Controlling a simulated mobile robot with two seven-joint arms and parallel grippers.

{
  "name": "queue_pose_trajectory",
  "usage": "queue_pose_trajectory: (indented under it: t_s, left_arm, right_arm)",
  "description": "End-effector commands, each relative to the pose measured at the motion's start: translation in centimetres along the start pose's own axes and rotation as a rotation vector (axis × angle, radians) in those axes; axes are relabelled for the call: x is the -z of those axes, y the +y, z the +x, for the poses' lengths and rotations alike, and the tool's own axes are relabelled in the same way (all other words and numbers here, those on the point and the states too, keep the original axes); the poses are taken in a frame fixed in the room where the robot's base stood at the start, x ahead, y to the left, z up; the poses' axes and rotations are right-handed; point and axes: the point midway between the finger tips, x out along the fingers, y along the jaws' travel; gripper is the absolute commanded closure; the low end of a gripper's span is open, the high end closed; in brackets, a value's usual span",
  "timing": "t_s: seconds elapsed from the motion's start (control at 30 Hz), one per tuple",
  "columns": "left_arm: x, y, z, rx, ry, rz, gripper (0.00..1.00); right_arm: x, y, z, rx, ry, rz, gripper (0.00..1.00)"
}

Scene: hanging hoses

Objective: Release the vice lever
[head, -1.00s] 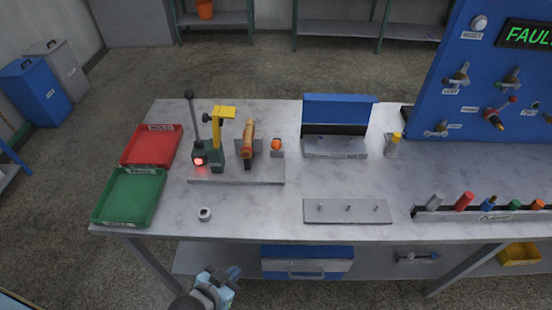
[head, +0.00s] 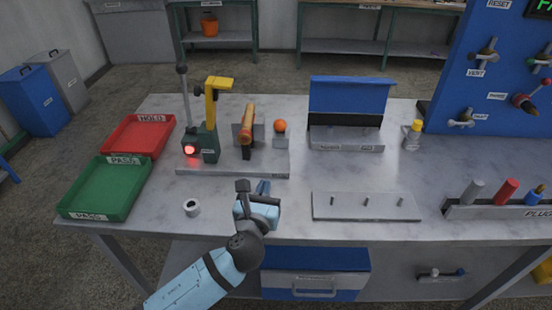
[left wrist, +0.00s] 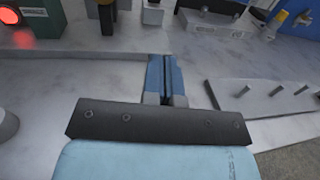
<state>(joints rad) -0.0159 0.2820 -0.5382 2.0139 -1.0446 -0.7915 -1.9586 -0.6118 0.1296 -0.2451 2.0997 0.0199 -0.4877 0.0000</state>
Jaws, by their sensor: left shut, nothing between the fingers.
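On a grey base plate (head: 225,171) at the left of the table, a brown-orange cylinder (head: 247,124) sits in a grey vice-like holder (head: 237,135). An orange ball knob (head: 280,126), which seems to top the vice lever, stands just right of it. A green press (head: 205,148) with a yellow arm (head: 219,84), a black-knobbed upright lever (head: 184,90) and a lit red lamp stands to the left. My left gripper (head: 254,188) is in front of the plate, apart from the knob. Its fingers (left wrist: 165,75) are shut and empty. My right gripper is not in view.
A small metal ring (head: 192,208) lies left of my gripper. A pegged plate (head: 366,206) lies to the right. Red (head: 138,137) and green (head: 104,190) trays are at the far left.

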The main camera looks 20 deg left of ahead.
Motion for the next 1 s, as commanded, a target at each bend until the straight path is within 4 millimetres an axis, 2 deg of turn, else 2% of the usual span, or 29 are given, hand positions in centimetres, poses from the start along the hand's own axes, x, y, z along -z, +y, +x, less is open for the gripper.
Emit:
queue_pose_trajectory:
  t_s: [0.17, 0.57, 0.77, 1.0]
  left_arm:
    - [-0.8, -0.1, 0.6, -0.022, -0.057, 0.147, 1.0]
    - [-0.9, -0.1, 1.0, -0.023, -0.058, 0.152, 1.0]
    - [-1.1, 0.0, 4.0, -0.025, -0.059, 0.151, 1.0]
    - [-1.3, 0.1, 9.2, -0.025, -0.057, 0.15, 1.0]
  right_arm:
    - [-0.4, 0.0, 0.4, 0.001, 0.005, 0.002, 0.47]
    - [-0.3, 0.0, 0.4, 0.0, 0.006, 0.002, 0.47]
    - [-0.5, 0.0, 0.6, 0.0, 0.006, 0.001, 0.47]
    - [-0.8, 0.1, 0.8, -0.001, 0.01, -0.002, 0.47]
